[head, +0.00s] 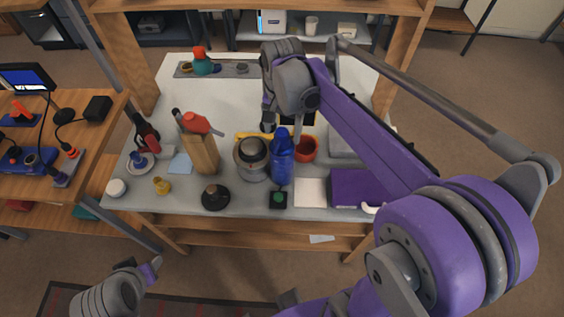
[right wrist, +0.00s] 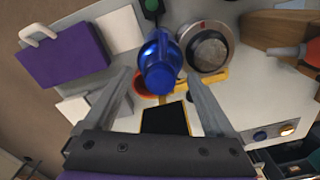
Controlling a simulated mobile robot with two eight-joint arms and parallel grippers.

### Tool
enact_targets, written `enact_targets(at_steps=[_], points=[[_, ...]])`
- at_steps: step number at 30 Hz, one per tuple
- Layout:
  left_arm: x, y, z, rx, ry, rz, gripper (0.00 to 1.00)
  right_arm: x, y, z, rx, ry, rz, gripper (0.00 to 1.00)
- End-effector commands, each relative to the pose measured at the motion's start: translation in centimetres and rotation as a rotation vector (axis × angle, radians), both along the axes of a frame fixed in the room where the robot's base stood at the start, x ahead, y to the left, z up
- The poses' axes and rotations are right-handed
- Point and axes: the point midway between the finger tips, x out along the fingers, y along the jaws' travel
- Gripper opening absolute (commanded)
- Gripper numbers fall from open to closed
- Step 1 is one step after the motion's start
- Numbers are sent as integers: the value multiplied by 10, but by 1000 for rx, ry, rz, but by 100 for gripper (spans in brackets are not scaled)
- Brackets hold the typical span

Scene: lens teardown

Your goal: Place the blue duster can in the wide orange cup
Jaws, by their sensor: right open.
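The blue duster can (head: 282,160) stands upright near the front middle of the workbench. The orange cup (head: 307,148) is just behind it to the right. In the right wrist view the can (right wrist: 158,62) appears between my finger lines, with a gap on both sides, and partly hides the orange cup (right wrist: 139,88). My right gripper (head: 268,122) is open and empty, above the bench just behind and left of the can's top. My left gripper (head: 150,270) is low at the lower left, away from the bench; its jaw opening is unclear.
A lens-like grey cylinder (head: 251,157) stands close left of the can. A green-topped black object (head: 278,198) is in front of it. A wooden block (head: 201,152) with red-handled tools stands left. A purple box (head: 357,188) lies right.

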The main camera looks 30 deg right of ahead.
Motion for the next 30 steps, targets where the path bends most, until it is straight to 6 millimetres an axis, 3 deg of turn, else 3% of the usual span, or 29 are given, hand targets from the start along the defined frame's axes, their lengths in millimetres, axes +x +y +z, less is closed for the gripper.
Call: enact_targets(at_steps=[6,14,27,30], points=[[0,0,0,0,0,0,50,0,1,-28,0,0,0,89],[0,0,0,0,0,0,50,0,1,-30,0,-1,1,89],[0,0,0,0,0,0,50,0,1,-30,0,-1,1,12],[0,0,0,0,0,0,50,0,1,-30,0,-1,1,0]])
